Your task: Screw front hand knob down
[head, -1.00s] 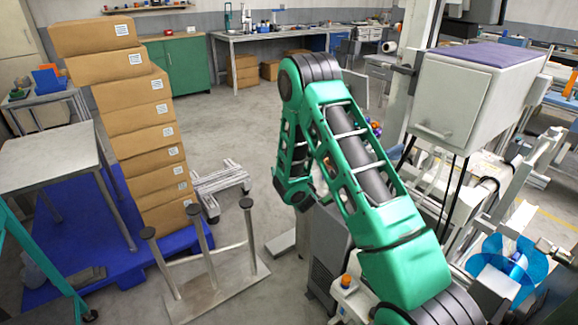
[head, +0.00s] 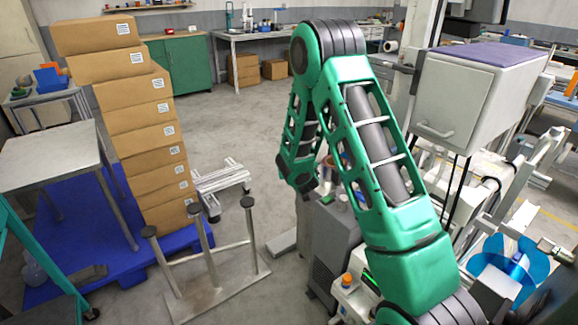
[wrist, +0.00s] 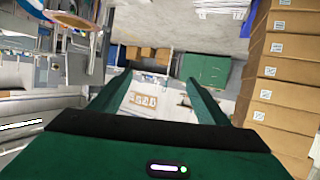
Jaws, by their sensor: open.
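A blue film reel (head: 515,262) is at the lower right in the head view, on the pale machine. A small metal part (head: 552,248) sticks out beside it; I cannot tell whether this is the front hand knob. My green arm stands mid-frame in the head view, its far links partly hidden behind its own upper part. My gripper (wrist: 160,77) shows in the wrist view with two green fingers spread wide and nothing between them. It points across the room and is clear of the reel. No knob is clearly seen in the wrist view.
A tall stack of cardboard boxes (head: 140,133) stands on a blue pallet (head: 75,262) at left. A metal stand with upright posts (head: 215,285) is on the floor nearby. A grey cabinet with a purple top (head: 455,100) is at right. Open floor lies towards the back.

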